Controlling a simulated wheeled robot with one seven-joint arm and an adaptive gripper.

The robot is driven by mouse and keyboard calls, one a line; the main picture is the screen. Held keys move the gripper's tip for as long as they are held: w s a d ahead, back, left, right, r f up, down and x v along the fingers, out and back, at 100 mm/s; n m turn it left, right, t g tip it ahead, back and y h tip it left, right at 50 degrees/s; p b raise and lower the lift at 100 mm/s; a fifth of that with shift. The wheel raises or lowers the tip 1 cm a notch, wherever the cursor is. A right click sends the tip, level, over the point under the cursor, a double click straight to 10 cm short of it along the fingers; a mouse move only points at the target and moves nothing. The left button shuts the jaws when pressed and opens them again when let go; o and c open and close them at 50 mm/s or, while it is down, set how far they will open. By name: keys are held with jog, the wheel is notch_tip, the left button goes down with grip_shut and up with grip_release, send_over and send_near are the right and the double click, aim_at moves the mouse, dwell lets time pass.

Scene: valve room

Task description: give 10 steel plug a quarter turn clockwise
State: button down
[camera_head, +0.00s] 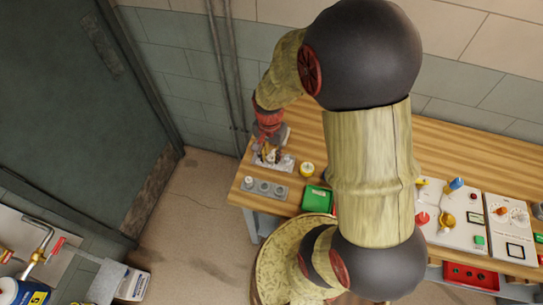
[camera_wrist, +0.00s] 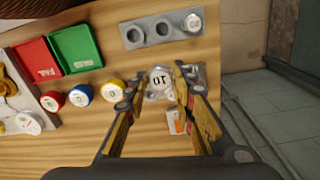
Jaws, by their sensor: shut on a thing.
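The steel plug marked 10 (camera_wrist: 160,78) stands in the wrist view between the two fingers of my gripper (camera_wrist: 158,92). Its top, with the dark number, faces the camera. My gripper is shut on it, one finger on each side. The plug sits at a grey metal plate (camera_wrist: 201,76) on the wooden bench. In the head view my gripper (camera_head: 268,152) is at the bench's left end, over the light grey plate (camera_head: 287,164); the plug cannot be made out there.
A grey block (camera_head: 264,188) with round sockets holds one pale plug (camera_head: 248,181). Near it are a yellow-rimmed round piece (camera_head: 307,169) and a green tray (camera_head: 319,199). A red tray (camera_wrist: 37,61) and blue piece (camera_wrist: 80,95) show beside them. A control panel (camera_head: 455,236) stands right.

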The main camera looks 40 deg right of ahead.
jog(key=shift+w+d+f, duration=0.15)
jog(key=shift+w+f, duration=0.2)
jog(key=shift+w, duration=0.15)
jog(key=shift+w+f+b, duration=0.2)
jog(key=shift+w+b, duration=0.05)
jog(key=shift+b, duration=0.2)
jog(key=shift+w+d+f, duration=0.15)
jog(key=shift+w+f, duration=0.05)
jog(key=shift+w, duration=0.05)
jog(key=shift+w+d+f+b, duration=0.1)
jog(key=shift+w+f+b, duration=0.1)
jog(key=shift+w+b, duration=0.1)
jog(key=shift+w+d+f+b, duration=0.25)
jog(key=shift+w+f+b, duration=0.2)
jog(key=shift+w+f, duration=0.25)
jog(key=shift+w+d+f+b, duration=0.2)
jog(key=shift+w+f+b, duration=0.25)
jog(key=shift+w, duration=0.35)
jog(key=shift+w+f, duration=0.25)
jog(key=shift+w, duration=0.05)
jog(key=shift+w+d+f, duration=0.15)
jog(key=shift+w+f, duration=0.1)
jog(key=shift+w+f+b, duration=0.15)
jog(key=shift+w+b, duration=0.1)
jog(key=shift+b, duration=0.15)
